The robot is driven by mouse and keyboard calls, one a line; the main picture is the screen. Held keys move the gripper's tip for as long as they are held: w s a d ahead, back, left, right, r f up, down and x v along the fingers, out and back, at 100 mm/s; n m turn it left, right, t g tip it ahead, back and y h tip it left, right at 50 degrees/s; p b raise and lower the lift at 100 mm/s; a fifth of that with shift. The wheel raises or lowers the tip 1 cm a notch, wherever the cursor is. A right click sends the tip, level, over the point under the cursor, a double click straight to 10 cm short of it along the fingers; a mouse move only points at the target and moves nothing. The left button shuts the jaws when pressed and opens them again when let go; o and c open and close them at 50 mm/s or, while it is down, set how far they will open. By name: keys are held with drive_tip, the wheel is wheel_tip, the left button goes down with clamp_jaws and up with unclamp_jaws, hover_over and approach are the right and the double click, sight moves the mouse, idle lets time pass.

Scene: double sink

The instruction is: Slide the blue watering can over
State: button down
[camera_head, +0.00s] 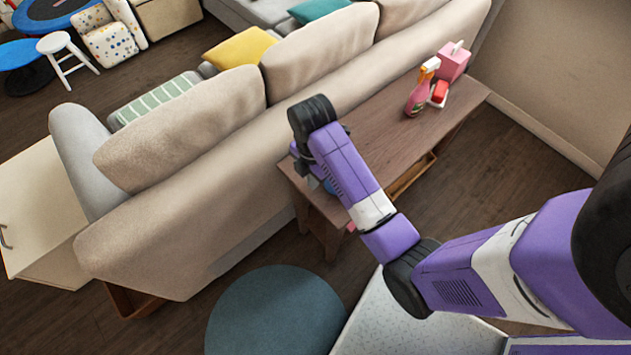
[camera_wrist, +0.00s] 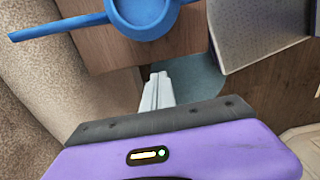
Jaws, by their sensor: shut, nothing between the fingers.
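The blue watering can (camera_wrist: 143,14) stands on the wooden table (camera_wrist: 100,42) at the top of the wrist view, cut off by the frame edge. Its long thin spout (camera_wrist: 60,27) points left. In the head view my arm hides most of the can, and only a small blue patch (camera_head: 331,188) shows at the table's near end. My gripper (camera_wrist: 158,78) is shut and empty. Its fingertips are just short of the table's edge in the wrist view, apart from the can. In the head view the fingers are hidden behind my wrist.
A pink spray bottle (camera_head: 417,97), a red and white item (camera_head: 438,94) and a pink tissue box (camera_head: 454,63) stand at the table's far end. The table's middle (camera_head: 375,130) is clear. A beige sofa (camera_head: 225,190) runs along the table. A teal round rug (camera_head: 275,315) lies on the floor.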

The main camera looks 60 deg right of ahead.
wheel_tip(320, 180, down, 8)
drive_tip(key=shift+f, duration=0.1)
drive_tip(key=d, duration=0.2)
drive_tip(key=shift+s+d+f+p, duration=0.3)
drive_tip(key=shift+s+d+p, duration=0.05)
drive_tip(key=shift+s+d, duration=0.2)
drive_tip(key=shift+d, duration=0.45)
drive_tip(key=s+d, duration=0.2)
drive_tip(key=d, duration=0.5)
drive_tip(key=s+d+b, duration=0.1)
drive_tip(key=s+d, duration=0.1)
drive_tip(key=d, duration=0.6)
drive_tip(key=s+d+b, duration=0.1)
drive_tip(key=s+d, duration=0.1)
drive_tip(key=d, duration=0.5)
drive_tip(key=shift+d+f, duration=0.15)
drive_tip(key=shift+d, duration=0.15)
drive_tip(key=shift+s+d, duration=0.1)
drive_tip(key=shift+d, duration=0.3)
